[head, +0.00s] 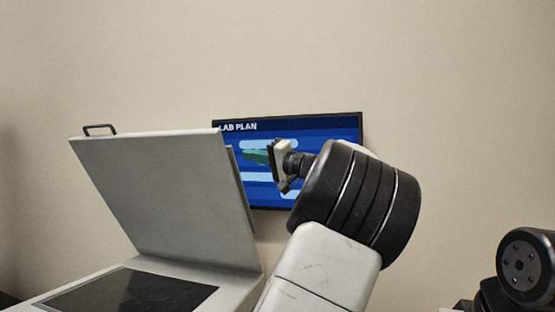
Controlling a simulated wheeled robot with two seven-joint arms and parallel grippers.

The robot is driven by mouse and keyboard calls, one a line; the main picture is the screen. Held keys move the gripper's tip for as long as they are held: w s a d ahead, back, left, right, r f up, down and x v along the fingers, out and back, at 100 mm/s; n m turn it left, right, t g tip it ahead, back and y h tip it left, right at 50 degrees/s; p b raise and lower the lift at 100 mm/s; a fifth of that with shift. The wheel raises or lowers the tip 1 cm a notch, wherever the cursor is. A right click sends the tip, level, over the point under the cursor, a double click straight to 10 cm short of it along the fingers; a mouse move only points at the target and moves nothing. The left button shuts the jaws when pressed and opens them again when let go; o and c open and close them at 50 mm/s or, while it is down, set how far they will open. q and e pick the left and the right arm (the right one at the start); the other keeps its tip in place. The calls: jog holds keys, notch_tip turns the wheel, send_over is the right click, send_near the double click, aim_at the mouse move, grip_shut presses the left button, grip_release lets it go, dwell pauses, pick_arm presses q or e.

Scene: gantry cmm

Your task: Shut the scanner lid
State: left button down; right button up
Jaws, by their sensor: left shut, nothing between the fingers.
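The scanner lid (165,190) is a grey panel standing raised and tilted on the left, with a dark handle (99,129) on its top edge. Below it, the scanner's dark glass bed (130,293) is exposed in the light grey scanner body (245,290). My left gripper (275,158) is to the right of the lid, in front of the wall screen, and points left towards it. It is shut and empty. A gap shows between it and the lid's right edge. My right gripper is out of view.
A wall screen (225,190) reading "LAB PLAN" hangs behind, partly covered by the lid and my left arm. A dark rounded part at the far right looks like my other arm. The wall above the lid is bare.

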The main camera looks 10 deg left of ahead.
pick_arm(q)
jog(key=shift+s+a+f, duration=0.45)
jog(key=shift+s+a, duration=0.15)
jog(key=shift+a, duration=0.15)
jog(key=shift+s+a+f, duration=0.4)
jog(key=shift+s+a, duration=0.2)
jog(key=shift+a, duration=0.15)
jog(key=shift+f, duration=0.1)
